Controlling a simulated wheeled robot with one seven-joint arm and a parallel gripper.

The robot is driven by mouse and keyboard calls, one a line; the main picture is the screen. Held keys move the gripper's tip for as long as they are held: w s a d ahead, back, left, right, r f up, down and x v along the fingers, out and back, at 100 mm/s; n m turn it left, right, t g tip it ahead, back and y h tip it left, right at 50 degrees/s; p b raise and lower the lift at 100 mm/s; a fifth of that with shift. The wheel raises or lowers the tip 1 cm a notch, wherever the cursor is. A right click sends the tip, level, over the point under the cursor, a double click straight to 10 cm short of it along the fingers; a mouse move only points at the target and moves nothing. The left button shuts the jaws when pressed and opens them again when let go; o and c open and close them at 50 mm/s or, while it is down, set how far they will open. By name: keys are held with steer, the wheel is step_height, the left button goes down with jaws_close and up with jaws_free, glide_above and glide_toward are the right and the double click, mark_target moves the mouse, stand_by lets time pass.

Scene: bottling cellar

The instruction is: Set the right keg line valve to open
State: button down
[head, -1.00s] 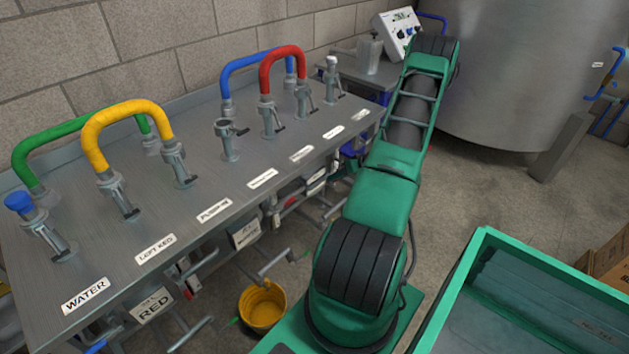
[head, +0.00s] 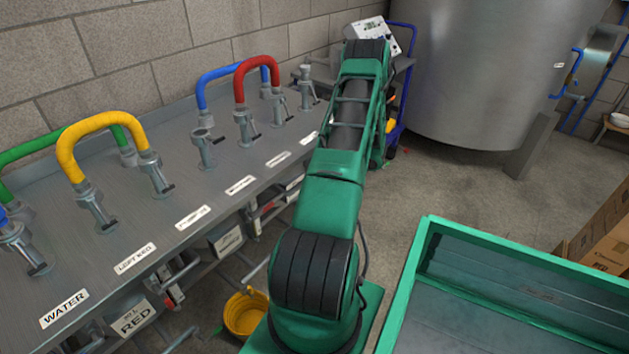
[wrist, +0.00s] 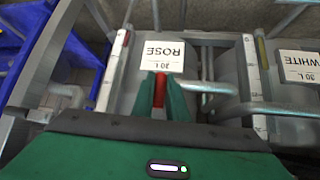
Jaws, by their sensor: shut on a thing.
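In the wrist view my gripper (wrist: 161,82) has its two green fingers closed on an upright red lever (wrist: 159,92), which shows as a narrow red strip between them. The lever is just in front of a keg label reading ROSE 30 L (wrist: 163,56), upside down in the picture. The valve body and the lever's far end are hidden by my fingers. In the head view my gripper is hidden behind my own arm, and so is the lever. I cannot tell from these frames how far the lever is turned.
A steel bench (head: 215,180) with several pipe stubs and coloured hoses runs along the wall. A green crate (head: 408,290) is at the lower right. Grey pipes (wrist: 255,110) and a WHITE label (wrist: 300,66) lie right of my fingers.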

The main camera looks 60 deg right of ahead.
steer(key=shift+s+d, duration=0.1)
steer(key=shift+d, duration=0.05)
steer(key=c, duration=1.8)
jaws_free()
steer(key=shift+o, duration=0.2)
steer(key=v, duration=1)
steer(key=shift+s+a+r, duration=0.15)
steer(key=shift+a+r, duration=0.05)
steer(key=shift+r, duration=0.1)
